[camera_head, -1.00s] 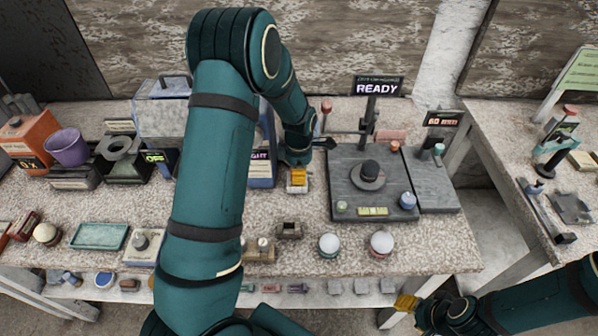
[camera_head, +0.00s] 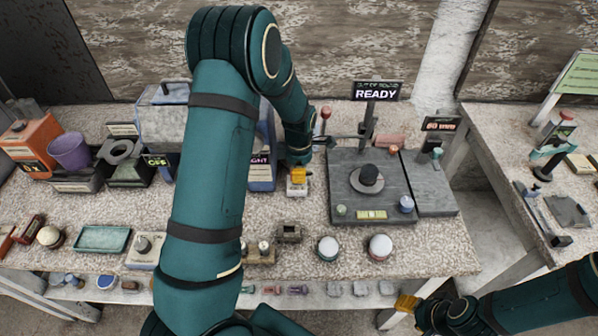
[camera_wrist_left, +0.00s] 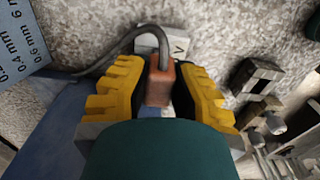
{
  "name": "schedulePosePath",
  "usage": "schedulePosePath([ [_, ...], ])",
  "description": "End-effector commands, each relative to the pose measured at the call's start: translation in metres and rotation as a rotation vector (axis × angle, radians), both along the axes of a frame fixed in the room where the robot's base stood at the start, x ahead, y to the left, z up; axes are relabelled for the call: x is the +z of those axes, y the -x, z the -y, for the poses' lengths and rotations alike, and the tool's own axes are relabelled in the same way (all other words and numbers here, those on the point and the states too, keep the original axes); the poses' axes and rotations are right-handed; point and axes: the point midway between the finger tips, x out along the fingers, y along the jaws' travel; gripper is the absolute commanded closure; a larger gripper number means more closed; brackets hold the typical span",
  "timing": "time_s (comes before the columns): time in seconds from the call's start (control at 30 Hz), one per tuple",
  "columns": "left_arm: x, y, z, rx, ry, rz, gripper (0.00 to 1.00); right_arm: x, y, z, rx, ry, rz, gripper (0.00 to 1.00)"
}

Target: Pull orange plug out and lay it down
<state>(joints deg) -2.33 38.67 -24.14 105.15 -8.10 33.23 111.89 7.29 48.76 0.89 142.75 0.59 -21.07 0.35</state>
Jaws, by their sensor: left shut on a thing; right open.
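The orange plug (camera_wrist_left: 160,84) is between the yellow fingers of my left gripper (camera_wrist_left: 158,100) in the left wrist view, with a grey cable (camera_wrist_left: 112,55) curving off to the left. My left gripper is shut on it. A white socket block (camera_wrist_left: 150,40) marked with a V lies just beyond the plug; whether the plug is still seated in it cannot be told. In the head view my left gripper (camera_head: 299,176) is low over the white block (camera_head: 297,190), and the plug is hidden there. My right gripper (camera_head: 404,303) is open and empty in front of the table edge.
A grey plate (camera_head: 345,205) with a dark knob stands right of the left gripper, under a READY sign (camera_head: 376,92). Bare speckled tabletop (camera_head: 445,250) lies at the front right.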

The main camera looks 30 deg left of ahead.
Motion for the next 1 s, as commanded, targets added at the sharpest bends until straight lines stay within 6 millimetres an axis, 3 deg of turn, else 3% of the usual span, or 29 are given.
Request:
schedulePosePath([
  [0.7,0.027,0.0,0.0,-0.001,-0.001,0.001,1.0,0.021,0.0,0.0,0.0,0.0,0.0,0.53],
  [1.0,0.029,0.0,0.0,-0.001,-0.001,0.001,1.0,0.022,0.0,0.0,0.0,0.0,0.0,0.53],
])
